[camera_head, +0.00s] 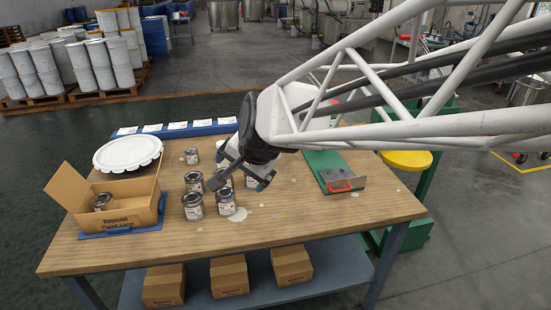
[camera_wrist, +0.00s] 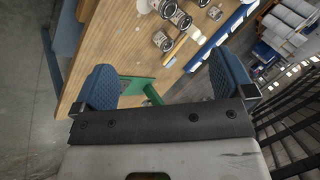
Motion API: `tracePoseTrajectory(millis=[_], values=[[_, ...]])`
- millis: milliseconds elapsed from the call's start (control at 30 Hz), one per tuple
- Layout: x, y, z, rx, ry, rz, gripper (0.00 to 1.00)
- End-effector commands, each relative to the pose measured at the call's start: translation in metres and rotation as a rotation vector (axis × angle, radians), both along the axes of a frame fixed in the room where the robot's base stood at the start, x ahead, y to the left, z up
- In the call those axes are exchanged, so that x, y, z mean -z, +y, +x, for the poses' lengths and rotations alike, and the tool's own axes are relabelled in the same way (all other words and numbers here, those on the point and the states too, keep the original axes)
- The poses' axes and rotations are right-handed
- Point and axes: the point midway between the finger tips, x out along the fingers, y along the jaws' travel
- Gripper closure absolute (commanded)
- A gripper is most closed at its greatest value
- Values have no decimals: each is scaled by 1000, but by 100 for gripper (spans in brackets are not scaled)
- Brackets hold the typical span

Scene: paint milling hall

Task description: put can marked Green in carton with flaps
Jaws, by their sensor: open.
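Several small grey cans with pale labels stand on the wooden table, among them a front-left can (camera_head: 193,206), a front-right can (camera_head: 226,202), a middle can (camera_head: 194,182) and a back can (camera_head: 192,156). Their label words are too small to read, so I cannot tell which is Green. The open carton with flaps (camera_head: 145,214) stands at the table's left, with one can (camera_head: 102,201) inside. My gripper (camera_head: 240,178) is open above the can group and partly hides cans behind it. In the wrist view my gripper (camera_wrist: 165,85) has nothing between its blue fingers; several cans (camera_wrist: 163,41) show beyond.
A round white lid (camera_head: 128,153) lies behind the carton. A blue strip with white cards (camera_head: 175,128) runs along the back edge. A green tray with a red handle (camera_head: 326,168) lies at the right. The table's front right (camera_head: 310,215) is clear.

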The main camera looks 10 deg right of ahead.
Motion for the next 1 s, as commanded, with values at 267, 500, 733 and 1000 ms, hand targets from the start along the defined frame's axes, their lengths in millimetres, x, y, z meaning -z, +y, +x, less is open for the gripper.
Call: tracePoseTrajectory(millis=[267,500,733,1000], values=[[10,-76,-93,-270,74,-277,0],[23,-120,-161,-461,165,-447,0],[28,-136,-188,-538,209,-507,0],[28,-136,-189,-544,211,-509,0]])
